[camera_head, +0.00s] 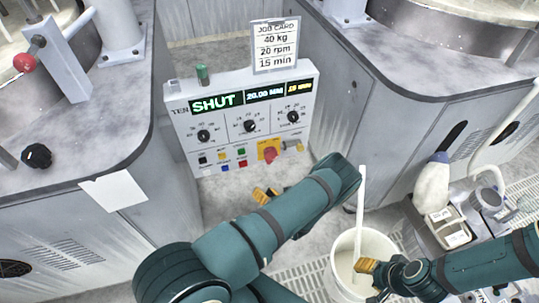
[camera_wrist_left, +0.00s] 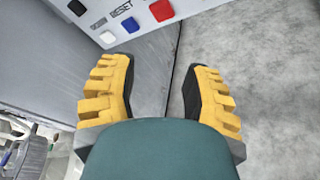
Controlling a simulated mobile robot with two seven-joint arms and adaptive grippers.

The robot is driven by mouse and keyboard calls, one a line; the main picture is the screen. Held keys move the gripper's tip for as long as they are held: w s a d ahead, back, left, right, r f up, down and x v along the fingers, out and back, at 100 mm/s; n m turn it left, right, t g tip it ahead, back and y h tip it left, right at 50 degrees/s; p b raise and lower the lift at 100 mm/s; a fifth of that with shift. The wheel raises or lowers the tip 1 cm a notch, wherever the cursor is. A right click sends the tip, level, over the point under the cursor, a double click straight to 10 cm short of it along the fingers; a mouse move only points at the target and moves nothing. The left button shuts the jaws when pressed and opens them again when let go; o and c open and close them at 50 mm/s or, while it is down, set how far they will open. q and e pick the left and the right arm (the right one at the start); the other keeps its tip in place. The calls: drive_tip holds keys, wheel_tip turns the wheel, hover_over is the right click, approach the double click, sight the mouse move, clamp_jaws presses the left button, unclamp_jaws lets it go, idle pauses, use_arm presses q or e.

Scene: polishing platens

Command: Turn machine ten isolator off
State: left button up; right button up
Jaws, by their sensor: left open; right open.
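The machine ten panel (camera_head: 240,108) is marked TEN, with a lit display reading SHUT. A red knob on a yellow plate (camera_head: 270,152) sits at its lower right and looks like the isolator; its exact setting is too small to read. My left gripper (camera_head: 266,194) is open and empty below the panel, apart from the knob and partly hidden by my arm. In the left wrist view its two yellow fingers (camera_wrist_left: 160,64) are spread, with a red button (camera_wrist_left: 162,10) and a blue button (camera_wrist_left: 131,25) beyond them.
The white bucket (camera_head: 342,262) with an upright stick stands right of my left arm. A job card (camera_head: 275,46) stands above the panel. Grey machine housings flank the panel. A grey tray (camera_head: 447,228) and white bottle (camera_head: 432,185) are at right.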

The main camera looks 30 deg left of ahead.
sight(268, 152)
use_arm(q)
drive_tip(key=w+d+r+m+t+h, duration=0.1)
drive_tip(key=w+d+r+m+t, duration=0.15)
drive_tip(key=w+m+t, duration=0.3)
drive_tip(key=shift+n+t, duration=0.25)
drive_tip(key=x, duration=0.4)
drive_tip(key=b+x, duration=0.1)
drive_tip(key=x, duration=0.4)
drive_tip(key=b+x, duration=0.1)
drive_tip(key=x, duration=0.3)
drive_tip(key=shift+w+d+f, duration=0.15)
drive_tip(key=shift+w+f, duration=0.2)
drive_tip(key=shift+w, duration=0.1)
clamp_jaws()
